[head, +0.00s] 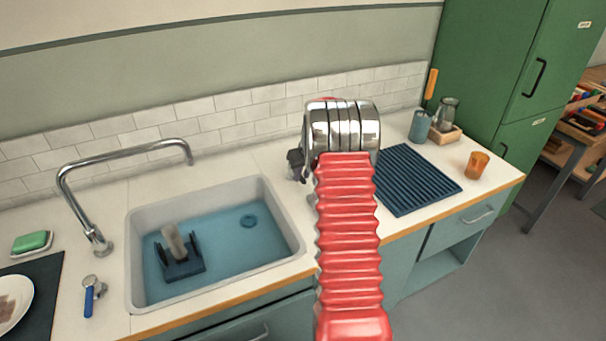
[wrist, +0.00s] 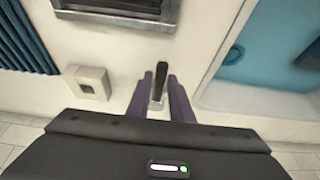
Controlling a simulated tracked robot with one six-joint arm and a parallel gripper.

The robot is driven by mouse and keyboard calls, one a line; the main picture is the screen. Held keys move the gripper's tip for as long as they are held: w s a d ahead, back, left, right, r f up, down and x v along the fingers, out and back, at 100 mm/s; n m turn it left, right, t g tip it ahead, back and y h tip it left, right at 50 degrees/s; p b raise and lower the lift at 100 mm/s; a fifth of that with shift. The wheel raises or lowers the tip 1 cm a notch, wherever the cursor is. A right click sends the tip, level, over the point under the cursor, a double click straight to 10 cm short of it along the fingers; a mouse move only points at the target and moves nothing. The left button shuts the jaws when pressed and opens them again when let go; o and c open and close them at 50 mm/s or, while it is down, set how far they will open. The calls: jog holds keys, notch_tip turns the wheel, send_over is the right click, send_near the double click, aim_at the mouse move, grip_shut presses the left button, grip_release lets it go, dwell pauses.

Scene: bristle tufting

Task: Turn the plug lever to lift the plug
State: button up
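A lever with a black handle (wrist: 161,72) and a small metal base stands on the pale counter between the sink and the ridged mat, in the wrist view. My gripper (wrist: 160,85) is open, with its two purple fingers on either side of the lever and a visible gap at each side. In the head view, my gripper (head: 296,165) shows only as a small dark part beside my chrome wrist, and the lever is hidden. The round blue plug (head: 248,220) lies in the blue water of the sink (head: 285,225); it also shows in the wrist view (wrist: 235,55).
A dark rack (head: 181,268) holding a grey piece sits in the sink. A ridged mat (head: 415,180) and an orange cup (head: 477,165) are right. A small pale box (wrist: 90,82) is beside the fingers.

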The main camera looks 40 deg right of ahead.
grip_shut()
jog(key=shift+d, duration=0.4)
jog(key=shift+s+a, duration=0.1)
jog(key=shift+a, duration=0.15)
